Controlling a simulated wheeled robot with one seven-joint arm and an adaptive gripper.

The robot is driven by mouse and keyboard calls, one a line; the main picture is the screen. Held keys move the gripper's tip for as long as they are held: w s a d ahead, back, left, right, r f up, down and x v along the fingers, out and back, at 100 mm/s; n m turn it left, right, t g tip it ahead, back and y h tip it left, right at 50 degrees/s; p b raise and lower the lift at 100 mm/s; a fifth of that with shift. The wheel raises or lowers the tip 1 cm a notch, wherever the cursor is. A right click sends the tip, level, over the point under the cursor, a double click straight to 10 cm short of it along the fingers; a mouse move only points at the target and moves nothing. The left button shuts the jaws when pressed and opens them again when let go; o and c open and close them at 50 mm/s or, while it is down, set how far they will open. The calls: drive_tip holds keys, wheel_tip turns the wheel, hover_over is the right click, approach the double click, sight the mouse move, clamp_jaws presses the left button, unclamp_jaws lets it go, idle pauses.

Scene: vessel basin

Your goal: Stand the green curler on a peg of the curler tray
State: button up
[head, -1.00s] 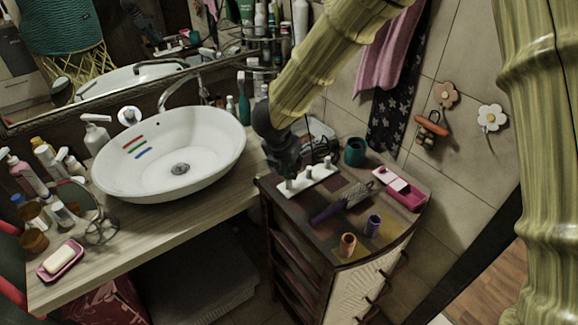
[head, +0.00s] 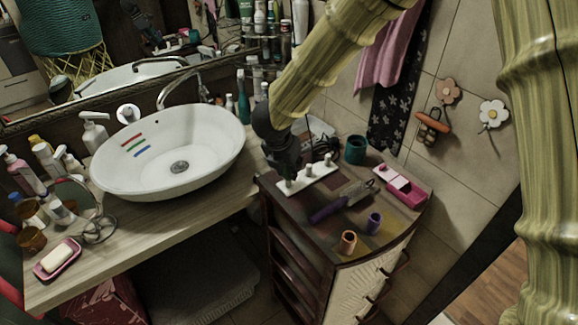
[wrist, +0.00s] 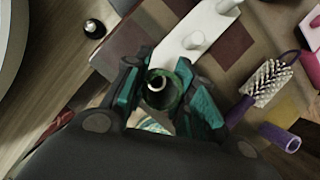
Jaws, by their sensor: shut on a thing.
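The green curler (wrist: 174,100) is between the two fingers of my gripper (wrist: 163,92), which is shut on it. In the wrist view I look down its open end, and a pale peg tip shows inside the ring. The white curler tray (wrist: 172,57) runs away from the curler, with two other bare pegs in line. In the head view my gripper (head: 284,168) is over the left, near end of the tray (head: 316,173), and the curler is mostly hidden by the fingers. I cannot tell how far down the peg it sits.
On the cabinet top lie a purple hairbrush (head: 342,200), a purple curler (head: 373,223), an orange curler (head: 348,242), a pink box (head: 402,188) and a teal cup (head: 355,150). The basin (head: 165,165) stands on the counter to the left.

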drive_tip(key=shift+f+b, duration=1.35)
drive_tip(key=shift+f, duration=0.35)
drive_tip(key=o, duration=0.8)
drive_tip(key=shift+c, duration=0.2)
drive_tip(key=shift+r, duration=0.15)
drive_tip(key=v, duration=1.1)
drive_tip(key=shift+s+r, duration=0.25)
drive_tip(key=shift+r, duration=0.05)
